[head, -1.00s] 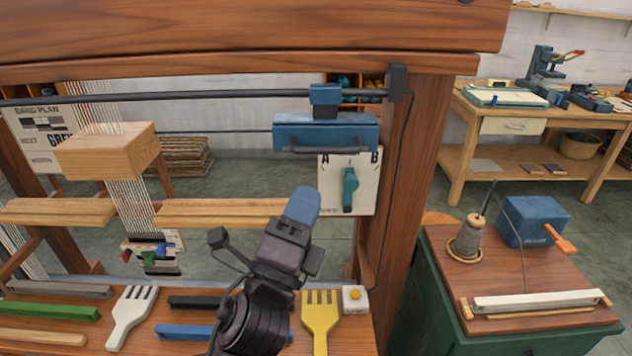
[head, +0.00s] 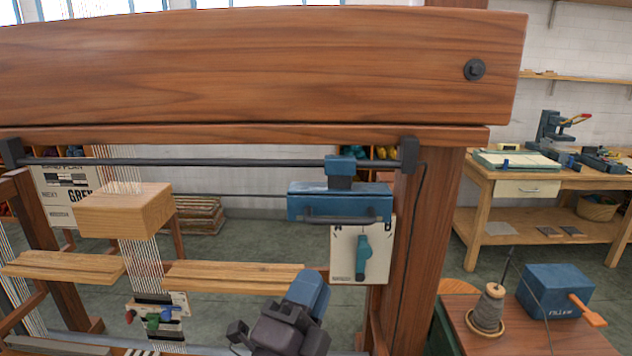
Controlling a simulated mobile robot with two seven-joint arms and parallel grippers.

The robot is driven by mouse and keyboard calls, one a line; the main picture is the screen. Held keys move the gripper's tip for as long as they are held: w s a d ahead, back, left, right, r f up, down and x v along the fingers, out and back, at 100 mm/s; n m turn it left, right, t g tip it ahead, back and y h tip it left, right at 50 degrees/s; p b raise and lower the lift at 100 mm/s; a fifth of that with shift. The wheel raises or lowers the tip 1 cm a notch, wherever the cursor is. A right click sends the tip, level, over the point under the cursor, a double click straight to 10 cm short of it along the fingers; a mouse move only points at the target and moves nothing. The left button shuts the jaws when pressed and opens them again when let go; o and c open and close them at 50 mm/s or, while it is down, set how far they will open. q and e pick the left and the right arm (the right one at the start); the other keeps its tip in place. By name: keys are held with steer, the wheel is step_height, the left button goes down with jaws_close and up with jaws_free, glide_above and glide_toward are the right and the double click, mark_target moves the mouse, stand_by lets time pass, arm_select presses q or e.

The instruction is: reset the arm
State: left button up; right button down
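My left gripper (head: 306,292) shows at the bottom middle of the head view, in front of the wooden loom (head: 240,70). Its blue end points up and away, below and left of a white plate with a teal lever (head: 363,258). It looks apart from the plate. I cannot make out its fingers well enough to tell whether it is open or shut. My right gripper is not in view.
A blue carriage (head: 340,203) hangs from a dark rail (head: 220,163) above the plate. A wooden block (head: 125,210) sits on the warp threads at left. A cone of grey yarn (head: 488,308) and a blue box (head: 556,290) stand on a cabinet at right.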

arm_select(q)
steer(key=a+f+n+g+y, duration=0.2)
steer(key=a+f+n+y, duration=0.2)
steer(key=a+f+n, duration=0.55)
steer(key=a+f+n+g+y, duration=0.3)
steer(key=a+f+n, duration=0.25)
steer(key=f, duration=0.65)
steer(key=s+a+f+n+g+y, duration=0.1)
steer(key=s+a+f+n+g, duration=0.1)
steer(key=s+a+f, duration=0.4)
steer(key=s+a+f+n+g+y, duration=0.2)
steer(key=s+a+f, duration=0.4)
steer(key=s+f, duration=0.3)
steer(key=shift+s+f+n, duration=0.25)
steer(key=shift+f+n, duration=0.25)
steer(key=shift+f, duration=0.2)
